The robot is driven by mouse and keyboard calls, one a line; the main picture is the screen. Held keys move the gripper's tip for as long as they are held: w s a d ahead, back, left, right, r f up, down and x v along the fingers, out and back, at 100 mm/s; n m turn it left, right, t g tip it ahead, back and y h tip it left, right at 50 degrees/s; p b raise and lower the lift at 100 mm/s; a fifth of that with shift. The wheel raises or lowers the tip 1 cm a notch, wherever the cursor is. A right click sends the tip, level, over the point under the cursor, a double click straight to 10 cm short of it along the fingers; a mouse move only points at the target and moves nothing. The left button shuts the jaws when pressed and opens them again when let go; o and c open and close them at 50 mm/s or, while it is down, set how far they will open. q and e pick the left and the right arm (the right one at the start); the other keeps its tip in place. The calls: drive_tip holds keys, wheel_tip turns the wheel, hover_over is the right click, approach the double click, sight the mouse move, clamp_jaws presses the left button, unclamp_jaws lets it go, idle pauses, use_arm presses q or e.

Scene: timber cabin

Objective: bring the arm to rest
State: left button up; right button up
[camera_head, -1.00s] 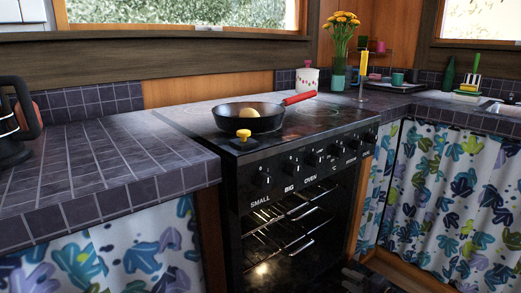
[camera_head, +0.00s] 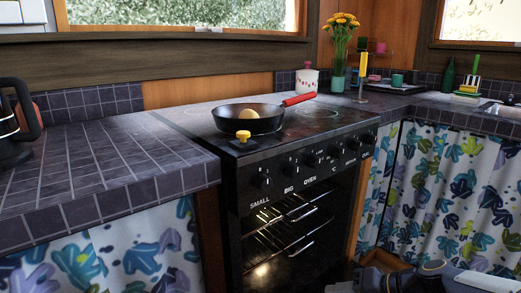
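The task names only the arm. Grey and dark links of my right arm (camera_head: 430,275) show at the bottom right, in front of the patterned curtain. No gripper fingers can be made out there. My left arm and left gripper are out of the picture.
A black frying pan (camera_head: 262,124) with a red handle sits on the stove (camera_head: 190,117) and holds a round tan item (camera_head: 245,113). A small yellow object (camera_head: 243,136) is at the stove's front edge. A dark kettle (camera_head: 14,125) stands at far left. The tiled counter (camera_head: 110,165) is mostly clear.

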drive_tip(key=s+d+r+n+h+p, duration=0.15)
drive_tip(key=s+h, duration=0.45)
drive_tip(key=s, duration=1.6)
wheel_tip(320, 180, up, 37)
drive_tip(key=p, duration=3.6)
drive_tip(key=shift+d, duration=0.4)
